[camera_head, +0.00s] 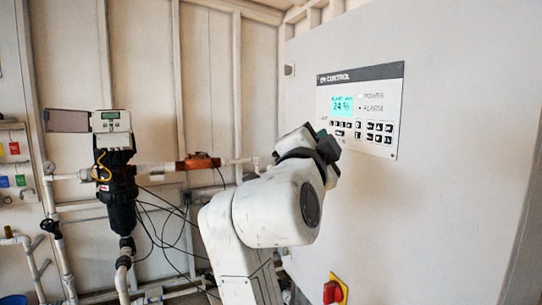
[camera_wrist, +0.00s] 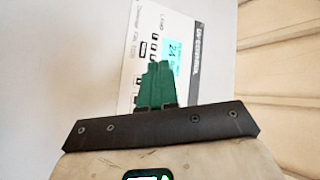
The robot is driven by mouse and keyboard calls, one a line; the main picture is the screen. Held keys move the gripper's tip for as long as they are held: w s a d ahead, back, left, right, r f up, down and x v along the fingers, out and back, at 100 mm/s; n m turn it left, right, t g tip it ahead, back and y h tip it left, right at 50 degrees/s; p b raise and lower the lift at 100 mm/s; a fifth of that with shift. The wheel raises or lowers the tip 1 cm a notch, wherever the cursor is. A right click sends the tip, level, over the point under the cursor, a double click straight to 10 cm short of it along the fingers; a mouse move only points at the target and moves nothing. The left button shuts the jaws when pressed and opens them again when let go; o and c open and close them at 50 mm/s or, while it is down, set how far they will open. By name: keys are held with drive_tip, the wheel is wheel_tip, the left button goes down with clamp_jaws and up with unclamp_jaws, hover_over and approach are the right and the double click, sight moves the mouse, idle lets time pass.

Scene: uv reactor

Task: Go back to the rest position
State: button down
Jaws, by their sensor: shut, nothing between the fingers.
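My gripper (camera_head: 326,141) is at the end of my white arm, in front of the lower left part of the control panel (camera_head: 392,84) in the head view. In the wrist view its green fingers (camera_wrist: 157,86) are together with nothing between them, and they overlap the panel (camera_wrist: 188,32). I cannot tell whether the fingertips touch the panel. The panel has a lit cyan display (camera_head: 342,105) reading about 24 % and rows of dark buttons (camera_head: 378,132). My gripper hides some buttons at the left.
The panel sits on a large pale cabinet (camera_head: 440,200) filling the right side. A red and yellow rotary switch (camera_head: 335,291) is low on it. At the left stand a black valve unit with a grey controller (camera_head: 111,121), pipes (camera_head: 62,240) and hanging black cables (camera_head: 160,225).

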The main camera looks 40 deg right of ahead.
wheel_tip(320, 180, down, 35)
drive_tip(key=a+n+g+y, duration=0.1)
drive_tip(key=a+n+y, duration=0.2)
drive_tip(key=n+y, duration=0.85)
drive_tip(key=s+a+f+n+g+y, duration=0.2)
drive_tip(key=s+a+f+n, duration=0.1)
drive_tip(key=s+f, duration=0.5)
drive_tip(key=s+a+f+n+g+y, duration=0.2)
drive_tip(key=s+f+n, duration=0.3)
drive_tip(key=s+f, duration=0.4)
drive_tip(key=s+a+f+n+g+y, duration=0.2)
drive_tip(key=s+a+f+n+g, duration=0.1)
drive_tip(key=s+f, duration=0.5)
drive_tip(key=shift+s+a+f+n+g, duration=0.25)
drive_tip(key=shift+s+a+n, duration=0.35)
drive_tip(key=shift+a, duration=0.3)
